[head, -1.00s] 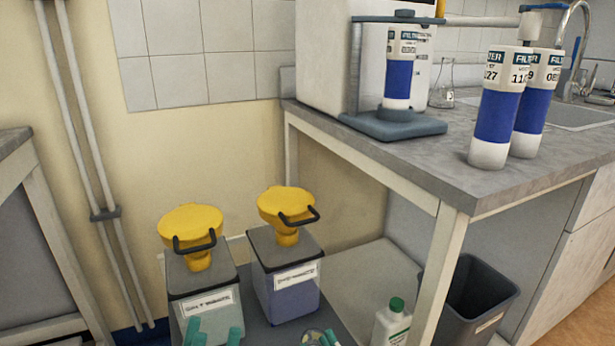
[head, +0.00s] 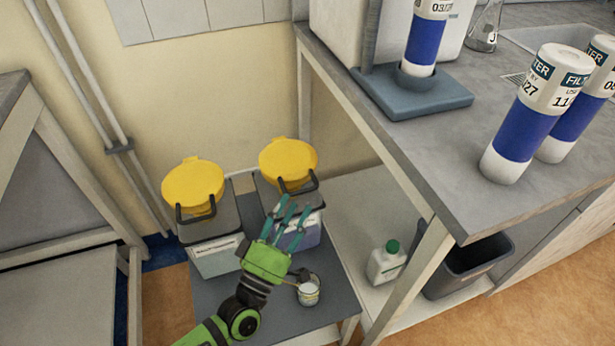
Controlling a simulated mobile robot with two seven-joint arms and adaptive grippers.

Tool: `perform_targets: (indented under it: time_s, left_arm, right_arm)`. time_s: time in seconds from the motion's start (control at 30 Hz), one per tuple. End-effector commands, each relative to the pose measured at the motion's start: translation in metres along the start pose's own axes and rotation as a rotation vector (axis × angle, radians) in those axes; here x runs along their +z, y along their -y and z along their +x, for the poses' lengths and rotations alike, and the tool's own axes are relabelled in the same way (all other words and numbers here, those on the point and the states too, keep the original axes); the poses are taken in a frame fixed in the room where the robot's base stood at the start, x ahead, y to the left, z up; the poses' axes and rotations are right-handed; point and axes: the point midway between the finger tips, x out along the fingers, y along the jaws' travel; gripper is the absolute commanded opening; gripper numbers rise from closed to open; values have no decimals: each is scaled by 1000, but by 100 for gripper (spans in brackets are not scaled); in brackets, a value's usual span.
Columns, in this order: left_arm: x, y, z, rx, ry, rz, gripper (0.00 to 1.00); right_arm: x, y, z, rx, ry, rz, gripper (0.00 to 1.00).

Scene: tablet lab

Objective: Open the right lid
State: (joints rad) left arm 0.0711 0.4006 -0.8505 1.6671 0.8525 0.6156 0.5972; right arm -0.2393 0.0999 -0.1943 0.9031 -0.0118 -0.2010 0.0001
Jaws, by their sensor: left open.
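The right lid (head: 288,160) is yellow and round, with a black handle (head: 298,184) at its front. My right gripper is out of view.
Both containers stand on a low grey shelf (head: 215,300). A small white jar (head: 308,290) is beside my left wrist. A green-capped bottle (head: 386,262) and a dark bin (head: 470,262) are to the right. The bench (head: 425,135) carries filter cylinders (head: 530,115) overhead.

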Motion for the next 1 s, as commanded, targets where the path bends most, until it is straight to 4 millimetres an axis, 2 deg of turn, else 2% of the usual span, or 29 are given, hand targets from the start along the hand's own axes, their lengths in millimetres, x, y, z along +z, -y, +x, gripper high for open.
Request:
perform_targets:
  time_s: [0.1,0.3,0.67,0.7,0.77,1.0]
  left_arm:
    - [-1,-2,22,4,-2,0,41]
    - [0,-2,45,4,-2,0,41]
    - [0,-1,50,2,-1,1,41]
    - [0,-1,50,2,-1,1,25]
    - [0,-1,50,3,-1,1,1]
    - [0,-1,50,2,-1,2,0]
  right_arm:
    - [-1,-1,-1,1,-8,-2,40]
    - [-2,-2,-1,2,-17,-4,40]
    - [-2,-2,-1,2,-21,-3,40]
    - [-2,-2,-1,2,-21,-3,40]
    - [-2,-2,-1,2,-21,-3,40]
    - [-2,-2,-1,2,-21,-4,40]
